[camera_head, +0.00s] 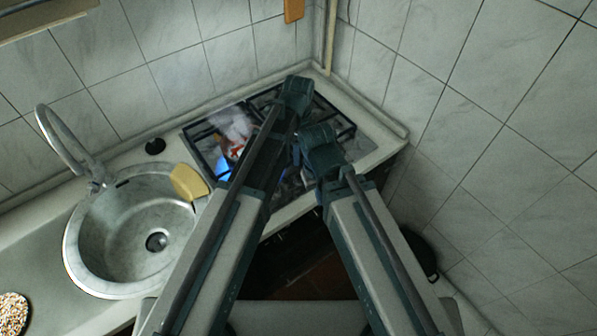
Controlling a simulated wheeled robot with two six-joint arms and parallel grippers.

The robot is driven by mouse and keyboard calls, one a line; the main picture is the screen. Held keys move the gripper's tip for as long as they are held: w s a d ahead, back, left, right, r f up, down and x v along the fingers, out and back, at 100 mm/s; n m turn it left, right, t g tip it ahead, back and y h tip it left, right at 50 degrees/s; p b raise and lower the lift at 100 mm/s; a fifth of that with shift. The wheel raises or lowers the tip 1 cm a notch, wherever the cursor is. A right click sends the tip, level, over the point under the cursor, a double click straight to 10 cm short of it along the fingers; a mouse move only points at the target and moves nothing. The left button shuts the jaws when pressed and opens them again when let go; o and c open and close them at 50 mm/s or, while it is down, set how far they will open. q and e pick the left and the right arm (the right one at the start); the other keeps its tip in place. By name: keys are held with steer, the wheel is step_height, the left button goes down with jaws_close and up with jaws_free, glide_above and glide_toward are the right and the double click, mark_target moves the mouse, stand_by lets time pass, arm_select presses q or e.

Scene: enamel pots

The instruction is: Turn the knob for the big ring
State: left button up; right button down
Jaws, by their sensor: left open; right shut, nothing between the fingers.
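The stove (348,128) with dark grates sits in the far corner of the counter. A white, red and blue patch (232,142) shows on its left part, with a pale haze; I cannot tell what it is. The knobs and the big ring cannot be made out; my arms cover much of the stove and its front. My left gripper (297,95) is over the middle back of the stove, open. My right gripper (322,150) is lower, over the front right part, shut and empty. The fingertips of both are hard to see.
A round sink (92,246) with a tall tap (62,145) is left of the stove. A yellow sponge (189,182) lies at its right rim. A speckled round thing (13,312) is at the lower left. Tiled walls close off the back and right.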

mark_target(299, 176)
arm_select(q)
step_height(299, 176, down, 14)
steer(key=b, duration=1.3)
steer(key=shift+b, duration=0.35)
steer(key=shift+r, duration=0.1)
jaws_close()
